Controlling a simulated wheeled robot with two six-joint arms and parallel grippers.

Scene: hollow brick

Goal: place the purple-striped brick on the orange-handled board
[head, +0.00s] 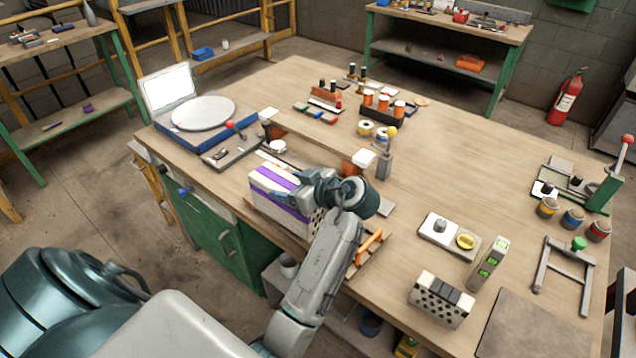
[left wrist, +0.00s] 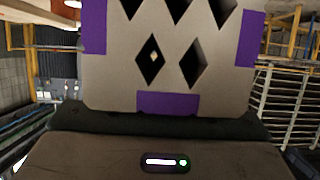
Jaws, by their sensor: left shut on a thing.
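The purple-striped brick (head: 268,187) is white with purple bands and stands near the table's front edge in the head view. Its face with dark diamond-shaped holes fills the upper middle of the left wrist view (left wrist: 170,72). My left gripper (head: 318,190) is shut on the brick's right part, and its fingers are mostly hidden. Whether the brick touches anything beneath it cannot be told. The orange-handled board shows its orange handle (head: 369,246) at the front edge, right of the brick. My left arm hides much of the board. My right gripper is not in view.
A white brick with dark holes (head: 437,304) stands at the front right, beside a grey block with green vials (head: 488,264). A round plate on a blue base (head: 200,113) sits at the back left. Spools (head: 383,104) stand behind.

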